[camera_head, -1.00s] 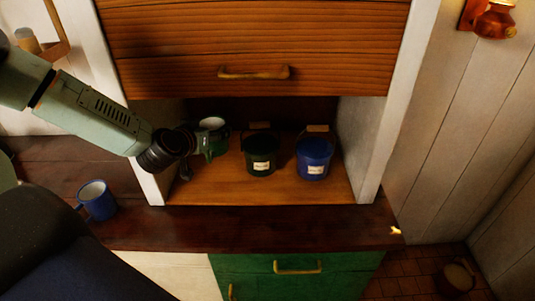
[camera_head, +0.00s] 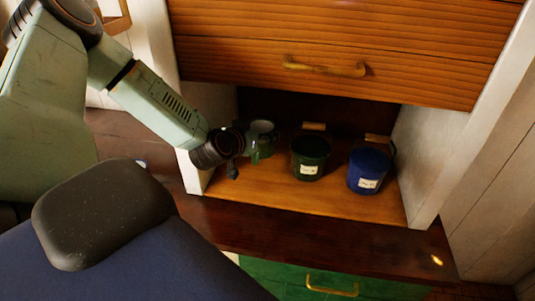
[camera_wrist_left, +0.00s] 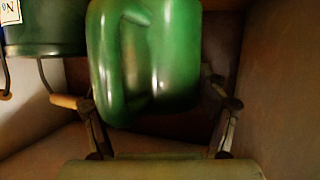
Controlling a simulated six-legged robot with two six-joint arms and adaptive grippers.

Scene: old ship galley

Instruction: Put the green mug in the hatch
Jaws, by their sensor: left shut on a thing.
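The green mug (camera_head: 263,140) is inside the hatch, near its left wall, above or on the wooden floor (camera_head: 275,186); I cannot tell if it touches. My left gripper (camera_head: 246,146) reaches in past the left post and is shut on the mug. In the left wrist view the mug (camera_wrist_left: 150,60) fills the upper middle, its handle towards the camera, with the gripper fingers (camera_wrist_left: 160,125) on either side. My right gripper is not in view.
A dark green pail (camera_head: 309,158) and a blue pail (camera_head: 369,170) stand right of the mug in the hatch. A slatted wooden shutter (camera_head: 340,45) with a handle hangs above the opening. The dark counter (camera_head: 310,240) in front is clear.

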